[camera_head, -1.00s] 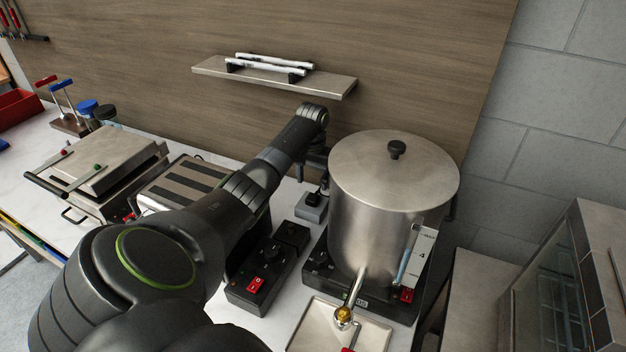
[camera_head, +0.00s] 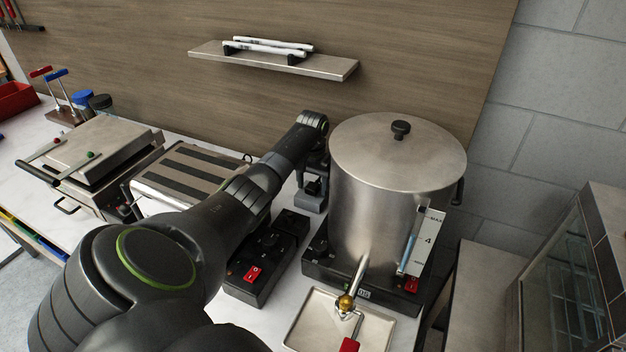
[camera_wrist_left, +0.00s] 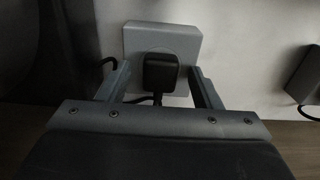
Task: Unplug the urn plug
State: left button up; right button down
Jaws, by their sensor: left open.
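The steel urn (camera_head: 365,220) stands on its black base at the right of the counter. A black plug (camera_wrist_left: 160,73) sits in a pale square socket box (camera_wrist_left: 185,40) in the left wrist view, with a dark cable below it. My left gripper (camera_head: 312,184) is down at the box, left of the urn. Its jaws are open, one finger on each side of the plug, with a gap on both sides. In the head view my own wrist and fingers hide the plug. My right gripper is not in view.
Left of my arm are a toaster-like appliance (camera_head: 185,178) and a press grill (camera_head: 95,150). A black switch box (camera_head: 262,285) lies near the socket. A drip tray (camera_head: 305,325) is under the urn's tap. A shelf (camera_head: 335,69) is on the wall above.

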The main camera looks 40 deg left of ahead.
aim_at(313, 186)
pick_arm(q)
jog(key=shift+p, duration=0.85)
dwell(0.7)
grip_shut()
jog(key=shift+r, duration=0.1)
dwell(0.4)
jog(key=shift+r, duration=0.1)
jog(key=shift+r+p, duration=2.85)
jog(key=shift+p, duration=0.65)
